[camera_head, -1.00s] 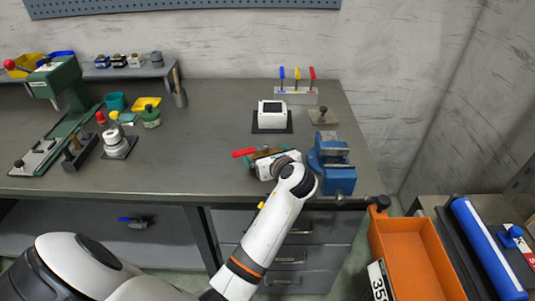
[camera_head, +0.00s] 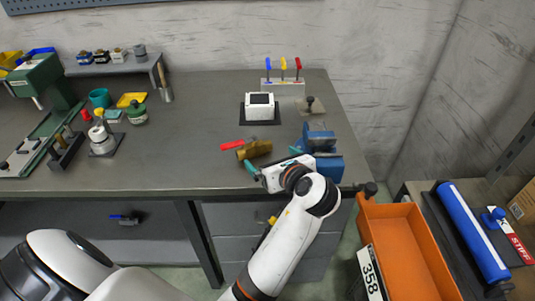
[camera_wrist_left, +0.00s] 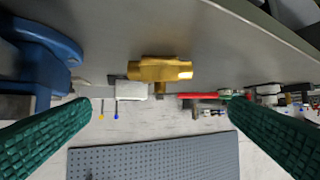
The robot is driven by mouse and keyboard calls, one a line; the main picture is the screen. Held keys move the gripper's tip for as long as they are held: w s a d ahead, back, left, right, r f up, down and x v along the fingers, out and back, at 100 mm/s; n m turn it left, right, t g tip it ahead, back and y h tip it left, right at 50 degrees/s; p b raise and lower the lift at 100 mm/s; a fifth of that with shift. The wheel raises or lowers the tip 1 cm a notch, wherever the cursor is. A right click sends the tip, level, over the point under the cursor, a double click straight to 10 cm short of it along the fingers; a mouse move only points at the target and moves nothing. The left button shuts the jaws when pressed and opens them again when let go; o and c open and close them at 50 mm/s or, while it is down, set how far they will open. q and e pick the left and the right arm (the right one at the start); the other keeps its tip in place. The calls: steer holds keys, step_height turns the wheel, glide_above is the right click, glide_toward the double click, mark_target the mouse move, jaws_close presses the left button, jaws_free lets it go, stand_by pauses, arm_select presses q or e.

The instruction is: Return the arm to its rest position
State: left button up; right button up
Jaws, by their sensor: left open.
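My left gripper (camera_head: 272,159) is open and empty at the front edge of the workbench, with its green fingertips spread. In the left wrist view the two green fingers (camera_wrist_left: 163,130) stand wide apart with nothing between them. The brass head (camera_wrist_left: 160,70) also shows in the left wrist view. The right gripper is not in view.
A blue vise (camera_head: 328,168) stands close to the right of my gripper, partly covered by it. A white boxy device (camera_head: 260,107) sits behind the hammer. An orange bin (camera_head: 405,250) is at the lower right.

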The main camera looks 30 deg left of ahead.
arm_select(q)
steer(key=shift+d, duration=0.1)
stand_by(0.4)
steer(key=s+f+n+h, duration=0.1)
steer(key=f+n, duration=0.1)
steer(key=s+f+n+h, duration=0.1)
steer(key=s+f+n, duration=0.1)
steer(key=f, duration=0.1)
steer(key=s+f+n+h, duration=0.1)
steer(key=s+f+n, duration=0.1)
steer(key=shift+s+f+g, duration=0.15)
steer(key=shift+f+g, duration=0.25)
steer(key=s+d+f+n+g+h, duration=0.2)
steer(key=s+d+f+n+h, duration=0.15)
steer(key=s+n, duration=0.55)
steer(key=s+d+f+n+g+h, duration=0.1)
steer(key=s+d+f+n+h, duration=0.1)
steer(key=s+f+n+h, duration=0.5)
steer(key=s+f+g+y, duration=0.1)
steer(key=s+f+y, duration=0.15)
steer(key=f, duration=1.95)
steer(key=s+a+f+g, duration=0.1)
steer(key=s+a+f, duration=0.1)
steer(key=s+f, duration=1.5)
steer(key=shift+s+a+f+g+p, duration=0.15)
steer(key=shift+s+a+g+p, duration=0.25)
